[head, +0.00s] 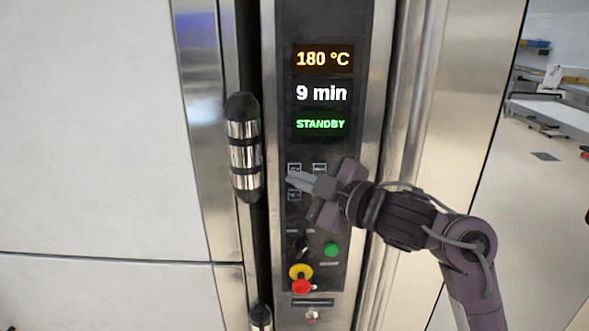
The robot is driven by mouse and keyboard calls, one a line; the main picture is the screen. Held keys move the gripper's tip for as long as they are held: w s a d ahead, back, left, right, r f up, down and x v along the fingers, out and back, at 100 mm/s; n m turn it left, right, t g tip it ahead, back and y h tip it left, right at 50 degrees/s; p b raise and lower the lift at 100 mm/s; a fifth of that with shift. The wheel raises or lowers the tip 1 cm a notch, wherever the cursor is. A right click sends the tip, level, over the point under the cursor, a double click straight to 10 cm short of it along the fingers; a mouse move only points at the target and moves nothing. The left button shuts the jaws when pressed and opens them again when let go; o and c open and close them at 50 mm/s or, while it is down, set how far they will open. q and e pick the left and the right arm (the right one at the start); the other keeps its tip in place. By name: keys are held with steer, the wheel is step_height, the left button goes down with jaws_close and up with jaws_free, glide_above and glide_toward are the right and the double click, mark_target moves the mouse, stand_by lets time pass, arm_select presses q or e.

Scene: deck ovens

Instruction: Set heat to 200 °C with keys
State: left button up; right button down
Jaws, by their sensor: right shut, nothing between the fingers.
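The dark control panel (278,60) is an upright strip on the steel oven front. Its heat display (322,59) reads 180 °C in orange. The time display (321,93) reads 9 min in white, and the status display (320,124) reads STANDBY in green. Small keys sit below the displays: an upper left key (294,168), an upper right key (320,168) and a lower left key (294,196). My right gripper (291,180) is shut and empty, its tips in front of the left keys. I cannot tell whether it touches. It hides other keys. My left gripper is out of view.
A black and chrome door handle (244,148) stands out left of the panel. Below the keys are a dark switch (303,243), a green button (331,249) and a red button on yellow (301,286). Open floor (545,190) lies at the right.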

steer(key=shift+w, duration=0.1)
stand_by(0.5)
steer(key=shift+w, duration=0.3)
steer(key=shift+w, duration=0.4)
stand_by(0.7)
steer(key=shift+s+p, duration=0.3)
steer(key=shift+s, duration=0.55)
steer(key=shift+w, duration=0.1)
